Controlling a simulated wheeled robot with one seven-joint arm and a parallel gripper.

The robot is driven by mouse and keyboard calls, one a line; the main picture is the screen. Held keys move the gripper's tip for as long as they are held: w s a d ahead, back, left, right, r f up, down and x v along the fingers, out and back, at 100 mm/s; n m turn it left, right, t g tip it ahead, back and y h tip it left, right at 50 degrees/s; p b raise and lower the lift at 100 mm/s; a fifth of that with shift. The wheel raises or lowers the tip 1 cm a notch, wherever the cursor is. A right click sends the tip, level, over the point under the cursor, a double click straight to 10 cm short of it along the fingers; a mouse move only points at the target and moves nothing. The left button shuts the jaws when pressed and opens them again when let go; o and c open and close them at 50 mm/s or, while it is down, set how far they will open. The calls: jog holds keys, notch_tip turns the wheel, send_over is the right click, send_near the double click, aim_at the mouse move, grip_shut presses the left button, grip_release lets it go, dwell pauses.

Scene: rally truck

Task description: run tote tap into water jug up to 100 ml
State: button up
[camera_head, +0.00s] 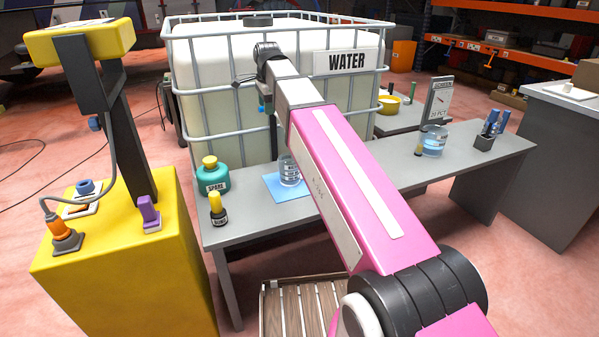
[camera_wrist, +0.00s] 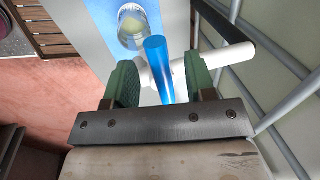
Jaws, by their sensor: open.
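The water tote (camera_head: 345,95) is a white tank in a grey cage with a WATER label. In the wrist view my gripper (camera_wrist: 159,75) is open, its two green fingers on either side of a blue, rod-like tap handle (camera_wrist: 154,52). The white tap body (camera_wrist: 236,53) runs behind the handle to the right. Whether the fingers touch the tap is unclear. The clear water jug (camera_head: 290,172) stands upright on a blue mat (camera_head: 277,190) below the tap; it also shows in the wrist view (camera_wrist: 132,27). Its fill level is not readable.
The grey bench (camera_head: 240,218) also holds a green spare bottle (camera_head: 212,178), a small dark bottle (camera_head: 217,212), another clear beaker (camera_head: 433,140), an upright gauge sign (camera_head: 438,100) and a holder (camera_head: 486,140). A yellow pedestal (camera_head: 120,275) stands at left. A slatted wooden crate (camera_head: 305,310) is in front.

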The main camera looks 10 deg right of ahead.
jog(key=shift+a, duration=0.15)
jog(key=s+a, duration=0.2)
jog(key=a, duration=0.4)
jog(key=shift+s+a, duration=0.15)
jog(key=shift+s, duration=0.05)
dwell(0.6)
